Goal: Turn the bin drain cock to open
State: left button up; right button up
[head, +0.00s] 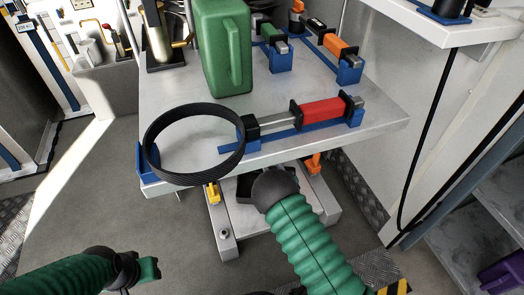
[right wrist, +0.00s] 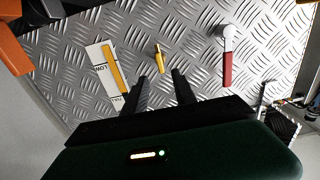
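In the right wrist view a lever with a red handle (right wrist: 226,68) and a pale round pivot sits on a diamond-plate metal face (right wrist: 195,35); it looks like the drain cock. The handle points down in the picture. My right gripper (right wrist: 160,80) is open and empty, its two black fingers apart, left of the red handle and not touching it. A small brass pin (right wrist: 160,60) shows just beyond the fingertips. In the head view my right arm reaches under the table, and its gripper is hidden. My left gripper (head: 149,268) is low at the left, away from everything; its fingers are unclear.
A white label (right wrist: 103,75) marked LOW and FULL carries a yellow bar left of my right fingers. The table (head: 180,105) above my right arm holds a black ring (head: 150,140), a green canister (head: 215,50) and a red cylinder (head: 322,112). The floor at left is clear.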

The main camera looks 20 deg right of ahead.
jog(key=w+b, duration=0.4)
jog(key=w, duration=0.4)
jog(key=shift+w+a, duration=0.15)
jog(key=shift+a, duration=0.05)
grip_shut()
